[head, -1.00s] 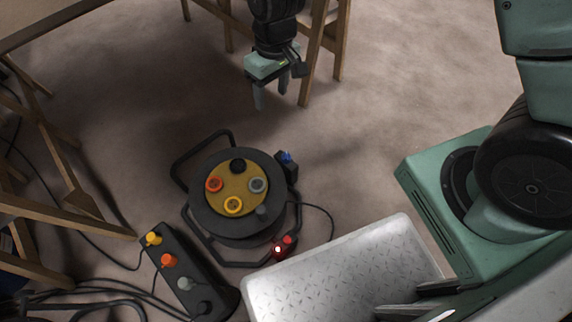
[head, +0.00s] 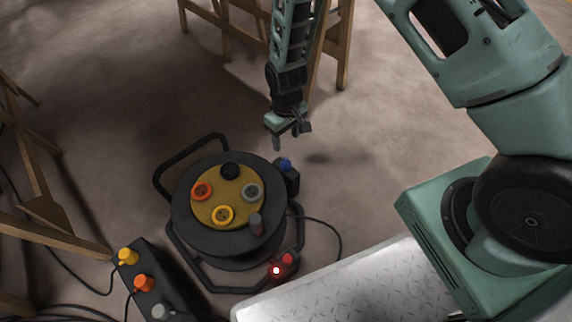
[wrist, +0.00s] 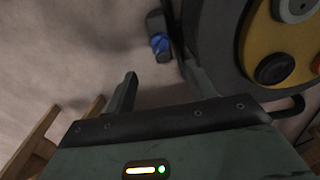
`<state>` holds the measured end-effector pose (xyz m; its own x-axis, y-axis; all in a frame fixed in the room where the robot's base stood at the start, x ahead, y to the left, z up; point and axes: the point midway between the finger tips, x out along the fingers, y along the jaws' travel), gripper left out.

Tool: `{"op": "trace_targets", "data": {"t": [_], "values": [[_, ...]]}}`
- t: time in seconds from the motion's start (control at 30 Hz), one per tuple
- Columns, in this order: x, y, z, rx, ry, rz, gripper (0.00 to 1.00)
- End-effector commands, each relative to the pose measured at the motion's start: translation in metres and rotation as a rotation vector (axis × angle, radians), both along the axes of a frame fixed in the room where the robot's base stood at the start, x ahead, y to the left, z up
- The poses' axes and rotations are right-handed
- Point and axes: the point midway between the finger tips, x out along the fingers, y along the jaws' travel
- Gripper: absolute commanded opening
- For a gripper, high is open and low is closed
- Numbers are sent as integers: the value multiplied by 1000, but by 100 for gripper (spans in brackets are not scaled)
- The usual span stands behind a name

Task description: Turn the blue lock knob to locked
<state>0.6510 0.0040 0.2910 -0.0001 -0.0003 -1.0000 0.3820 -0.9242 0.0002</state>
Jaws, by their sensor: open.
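The blue lock knob (head: 286,164) sits on a small dark box at the upper right side of the black cable reel (head: 186,222). In the wrist view the blue knob (wrist: 160,44) shows beyond the fingertips, roughly between their lines and nearer the right finger. My gripper (head: 287,140) is just above and behind the knob in the head view, apart from it. In the wrist view my gripper (wrist: 163,80) has its two fingers spread with nothing between them. The knob's exact turn position is too small to tell.
The reel's yellow face (head: 227,187) carries several round sockets. A red-lit switch (head: 277,270) is at its front right. A black power strip (head: 165,285) with coloured plugs lies lower left. Wooden trestles (head: 344,50) stand behind. Open floor lies right of the reel.

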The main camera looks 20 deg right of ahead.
Motion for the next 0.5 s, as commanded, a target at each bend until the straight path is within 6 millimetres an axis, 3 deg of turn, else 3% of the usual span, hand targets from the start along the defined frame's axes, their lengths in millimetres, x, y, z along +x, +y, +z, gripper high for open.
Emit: {"op": "trace_targets", "data": {"t": [0.03,0.1,0.5], "values": [[-1,0,-18,-1,2,0,55],[-1,0,-32,-1,2,1,55],[0,0,-105,1,1,1,55]]}}
